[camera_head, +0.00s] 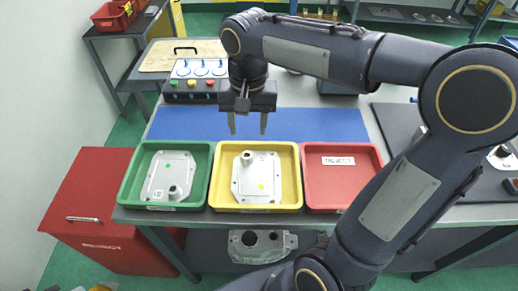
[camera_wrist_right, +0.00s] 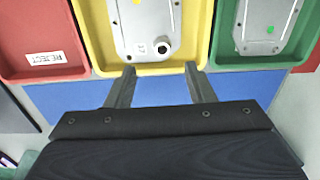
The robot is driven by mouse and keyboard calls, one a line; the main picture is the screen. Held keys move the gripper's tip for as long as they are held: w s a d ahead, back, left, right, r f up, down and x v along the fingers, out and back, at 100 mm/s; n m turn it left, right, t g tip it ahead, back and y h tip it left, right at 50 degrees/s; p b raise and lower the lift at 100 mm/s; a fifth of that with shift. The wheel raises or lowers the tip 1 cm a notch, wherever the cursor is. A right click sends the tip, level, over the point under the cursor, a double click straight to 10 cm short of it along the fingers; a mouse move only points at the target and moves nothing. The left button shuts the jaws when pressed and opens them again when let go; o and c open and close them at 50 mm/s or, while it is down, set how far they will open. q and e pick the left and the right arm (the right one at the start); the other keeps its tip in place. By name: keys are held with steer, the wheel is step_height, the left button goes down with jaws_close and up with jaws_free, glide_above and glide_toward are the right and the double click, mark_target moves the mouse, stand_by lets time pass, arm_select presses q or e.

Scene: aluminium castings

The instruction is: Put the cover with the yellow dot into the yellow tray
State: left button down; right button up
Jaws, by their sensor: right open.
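The cover with the yellow dot (camera_head: 248,178) lies in the yellow tray (camera_head: 297,180), its round boss toward the far side. It also shows in the right wrist view (camera_wrist_right: 140,25), at the top. A similar cover with a green dot (camera_head: 170,176) lies in the green tray (camera_head: 206,165) to its left. My right gripper (camera_head: 248,130) hangs above the blue mat, at the far edge of the yellow tray, apart from the cover. It is open and empty in the right wrist view (camera_wrist_right: 160,75). My left gripper is not in either view.
The red tray (camera_head: 340,190), marked reject, is empty in the part that shows. A control box with coloured buttons (camera_head: 190,84) stands behind the blue mat (camera_head: 320,122). A red bin (camera_head: 95,205) stands on the floor at left. My right arm crosses the right side.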

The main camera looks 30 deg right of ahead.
steer(key=s+f+n+t+y, duration=0.1)
steer(key=s+f+n+t, duration=0.1)
steer(key=s, duration=0.5)
steer(key=s+a+f+n+t+y, duration=0.1)
steer(key=s+f+n+t+y, duration=0.1)
steer(key=s, duration=0.6)
steer(key=shift+s+f+t+y, duration=0.3)
steer(key=shift+f+t, duration=0.4)
steer(key=shift+r, duration=0.1)
step_height(320, 180, up, 2)
steer(key=shift+r+p, duration=0.2)
steer(key=shift+p, duration=1.05)
